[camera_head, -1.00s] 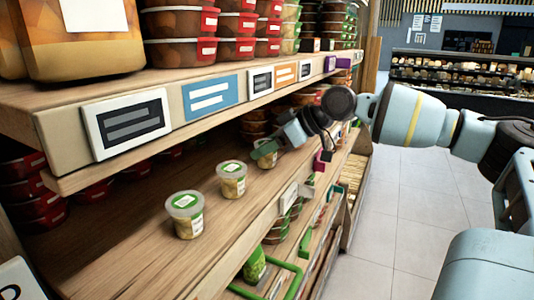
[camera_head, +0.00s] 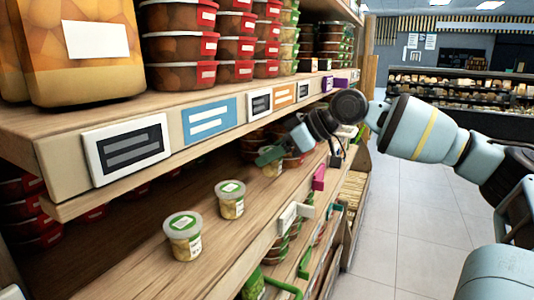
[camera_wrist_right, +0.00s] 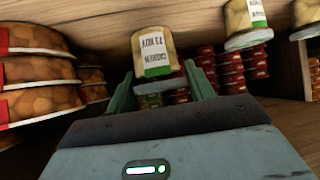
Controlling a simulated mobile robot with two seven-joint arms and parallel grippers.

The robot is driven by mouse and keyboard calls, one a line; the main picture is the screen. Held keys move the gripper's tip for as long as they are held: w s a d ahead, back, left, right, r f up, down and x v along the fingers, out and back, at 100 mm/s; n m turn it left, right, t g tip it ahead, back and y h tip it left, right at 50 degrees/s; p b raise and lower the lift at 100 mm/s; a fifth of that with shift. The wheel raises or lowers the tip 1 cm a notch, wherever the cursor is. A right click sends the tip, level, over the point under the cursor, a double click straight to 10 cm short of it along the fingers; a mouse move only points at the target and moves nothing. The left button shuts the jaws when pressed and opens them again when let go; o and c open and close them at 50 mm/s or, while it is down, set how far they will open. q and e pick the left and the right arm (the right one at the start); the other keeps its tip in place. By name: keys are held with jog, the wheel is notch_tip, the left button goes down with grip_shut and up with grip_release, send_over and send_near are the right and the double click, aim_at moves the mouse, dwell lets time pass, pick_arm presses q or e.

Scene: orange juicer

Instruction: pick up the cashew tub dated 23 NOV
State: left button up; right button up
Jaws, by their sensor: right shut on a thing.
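The cashew tub (camera_wrist_right: 153,52) shows upside down in the right wrist view, with its label reading 23 NOV between my finger pads. In the head view this small tub (camera_head: 272,166) is partly hidden by the gripper. My right gripper (camera_head: 270,156) is shut on it, and its fingers also show in the wrist view (camera_wrist_right: 157,78). Two similar tubs with green-labelled lids, a middle one (camera_head: 230,203) and a near one (camera_head: 183,240), stand upright on the lower shelf. Whether the held tub touches the shelf is hard to tell.
The upper shelf edge (camera_head: 190,128) with price tags overhangs close above the gripper. Round brown containers (camera_wrist_right: 38,85) are beside the gripper in the wrist view. The aisle floor (camera_head: 400,225) at right is clear.

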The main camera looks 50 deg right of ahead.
jog(key=shift+s+a+r+p, duration=0.15)
jog(key=shift+s+p, duration=0.05)
jog(key=shift+s, duration=0.65)
jog(key=shift+s+a+r+p, duration=0.1)
jog(key=shift+s+a+p, duration=0.05)
jog(key=shift+s, duration=0.7)
jog(key=s+a+b, duration=0.1)
jog(key=s, duration=0.9)
jog(key=shift+s+r, duration=0.15)
jog(key=shift+r, duration=0.2)
